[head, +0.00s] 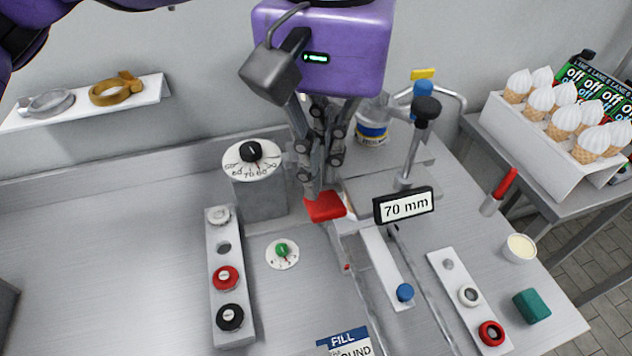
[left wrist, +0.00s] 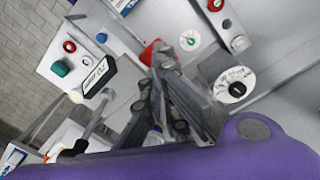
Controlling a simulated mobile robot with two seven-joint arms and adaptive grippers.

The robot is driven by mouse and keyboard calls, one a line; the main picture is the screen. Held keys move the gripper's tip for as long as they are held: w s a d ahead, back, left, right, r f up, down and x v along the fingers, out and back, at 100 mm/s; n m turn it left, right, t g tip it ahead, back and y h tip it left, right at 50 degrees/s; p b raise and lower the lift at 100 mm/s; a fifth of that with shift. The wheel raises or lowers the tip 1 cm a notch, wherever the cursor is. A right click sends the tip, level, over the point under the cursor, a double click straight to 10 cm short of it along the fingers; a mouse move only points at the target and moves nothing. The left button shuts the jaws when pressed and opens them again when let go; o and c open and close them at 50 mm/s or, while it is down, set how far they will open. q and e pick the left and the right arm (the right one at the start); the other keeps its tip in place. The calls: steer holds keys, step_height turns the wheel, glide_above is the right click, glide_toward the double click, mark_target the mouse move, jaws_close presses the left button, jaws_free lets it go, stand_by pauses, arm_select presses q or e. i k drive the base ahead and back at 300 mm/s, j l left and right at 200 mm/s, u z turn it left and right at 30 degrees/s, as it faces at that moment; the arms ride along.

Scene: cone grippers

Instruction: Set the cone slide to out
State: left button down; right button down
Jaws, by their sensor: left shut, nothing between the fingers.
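My left gripper (head: 314,188) comes down from above in the head view, shut and empty. Its fingertips are at a red block (head: 326,207) on the left edge of the metal slide assembly; I cannot tell whether they touch it. The red block also shows in the left wrist view (left wrist: 149,53), right at the fingertips. The assembly has rails (head: 362,290), an upright black-topped lever (head: 415,140) and a display reading 70 mm (head: 404,206). Which part is the cone slide is not labelled. My right gripper is not in view.
A dial (head: 252,160) and a button strip (head: 224,270) stand left of the gripper, with a small green knob (head: 282,252) between. A white strip (head: 470,300) lies at right. A rack of cones (head: 560,125) stands on a side table.

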mark_target(400, 294)
steer(key=k, duration=1.5)
